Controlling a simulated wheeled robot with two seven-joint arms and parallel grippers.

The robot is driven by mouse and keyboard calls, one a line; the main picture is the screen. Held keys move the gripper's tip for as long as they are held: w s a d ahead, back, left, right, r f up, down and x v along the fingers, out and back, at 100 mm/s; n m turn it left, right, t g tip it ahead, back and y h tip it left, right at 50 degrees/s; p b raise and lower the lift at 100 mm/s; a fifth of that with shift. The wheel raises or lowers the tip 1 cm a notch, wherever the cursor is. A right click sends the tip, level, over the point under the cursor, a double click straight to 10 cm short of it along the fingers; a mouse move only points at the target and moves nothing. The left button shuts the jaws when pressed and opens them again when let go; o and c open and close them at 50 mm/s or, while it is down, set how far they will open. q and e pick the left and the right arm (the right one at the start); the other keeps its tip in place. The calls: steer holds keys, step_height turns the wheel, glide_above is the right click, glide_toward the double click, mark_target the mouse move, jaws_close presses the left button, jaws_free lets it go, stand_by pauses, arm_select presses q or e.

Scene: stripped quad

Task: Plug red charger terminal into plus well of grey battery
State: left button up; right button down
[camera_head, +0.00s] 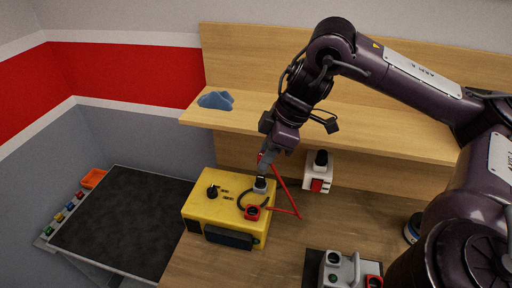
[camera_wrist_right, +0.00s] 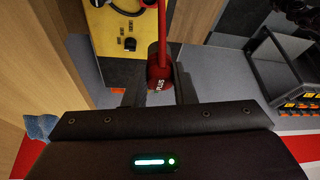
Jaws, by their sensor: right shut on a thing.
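My right gripper (camera_head: 266,164) is above the back right part of the yellow charger (camera_head: 196,207). A red cable (camera_head: 283,188) runs from the terminal down beside the charger. A grey block, seemingly the grey battery (camera_head: 346,272), stands at the bottom edge of the head view, with a red part (camera_head: 373,282) at its right. It is cut off, and its wells cannot be made out. My left gripper is not in view.
A white block with a black top and red front (camera_head: 318,172) stands behind, below a wooden shelf (camera_head: 390,134). A blue cloth (camera_head: 215,100) lies on the shelf. A dark-topped cart (camera_head: 120,220) is at the left. The wooden bench (camera_head: 290,245) is clear between charger and grey block.

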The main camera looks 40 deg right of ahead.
arm_select(q)
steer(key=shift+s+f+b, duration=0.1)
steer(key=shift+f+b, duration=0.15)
steer(key=shift+b, duration=0.05)
arm_select(e)
steer(key=s+d, duration=0.4)
steer(key=s, duration=0.6)
steer(key=shift+m, duration=0.4)
